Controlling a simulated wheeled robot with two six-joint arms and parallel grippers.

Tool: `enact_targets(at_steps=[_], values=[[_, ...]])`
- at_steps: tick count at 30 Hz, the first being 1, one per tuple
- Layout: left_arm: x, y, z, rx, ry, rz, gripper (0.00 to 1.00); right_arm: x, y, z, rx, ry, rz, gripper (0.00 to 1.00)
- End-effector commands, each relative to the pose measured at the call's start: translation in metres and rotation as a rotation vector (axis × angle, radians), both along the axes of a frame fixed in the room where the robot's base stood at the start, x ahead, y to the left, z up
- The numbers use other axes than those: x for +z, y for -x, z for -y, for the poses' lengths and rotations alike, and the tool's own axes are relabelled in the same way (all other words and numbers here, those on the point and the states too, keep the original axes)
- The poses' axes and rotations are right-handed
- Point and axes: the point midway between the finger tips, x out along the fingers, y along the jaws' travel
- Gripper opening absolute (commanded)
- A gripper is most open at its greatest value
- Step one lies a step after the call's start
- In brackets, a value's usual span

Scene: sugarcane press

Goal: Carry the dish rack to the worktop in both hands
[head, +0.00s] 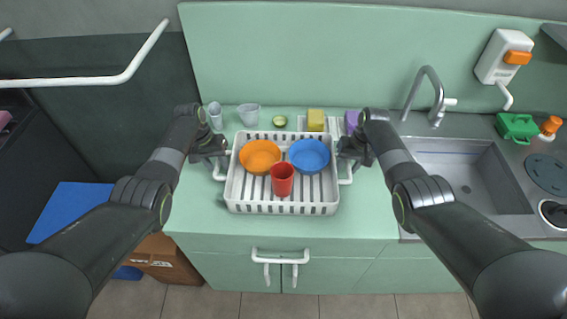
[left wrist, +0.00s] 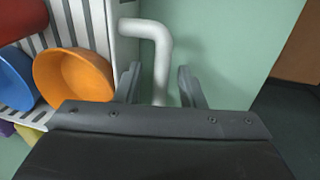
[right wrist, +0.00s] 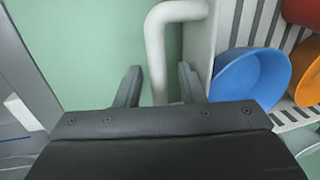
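The white dish rack (head: 275,208) is over the green worktop (head: 200,215) near its front edge, level, and seems to rest on it. It holds an orange bowl (head: 259,156), a blue bowl (head: 310,155) and a red cup (head: 282,180). My left gripper (head: 219,161) is at the rack's left handle; in the left wrist view its open fingers stand either side of the handle (left wrist: 160,50), with gaps visible. My right gripper (head: 347,161) is at the right handle; in the right wrist view its open fingers straddle that handle (right wrist: 155,50), apart from it.
Behind the rack are clear cups (head: 248,115), a green round slice (head: 280,120), a yellow sponge (head: 315,120) and a purple item (head: 351,121). A sink (head: 460,175) with a tap (head: 437,95) is to the right. A blue panel (head: 70,208) and cardboard box (head: 165,262) are lower left.

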Motion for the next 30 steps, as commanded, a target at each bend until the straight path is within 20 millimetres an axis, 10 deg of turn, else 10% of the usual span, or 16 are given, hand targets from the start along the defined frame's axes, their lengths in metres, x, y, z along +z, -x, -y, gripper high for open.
enact_targets(at_steps=[18,30], values=[[0.096,-0.001,-0.019,0.002,-0.002,0.003,0.36,0.000,0.000,0.000,0.000,0.000,0.000,0.36],[0.106,-0.001,-0.020,0.001,-0.001,0.001,0.36,0.018,-0.001,0.003,-0.001,-0.001,0.003,0.36]])
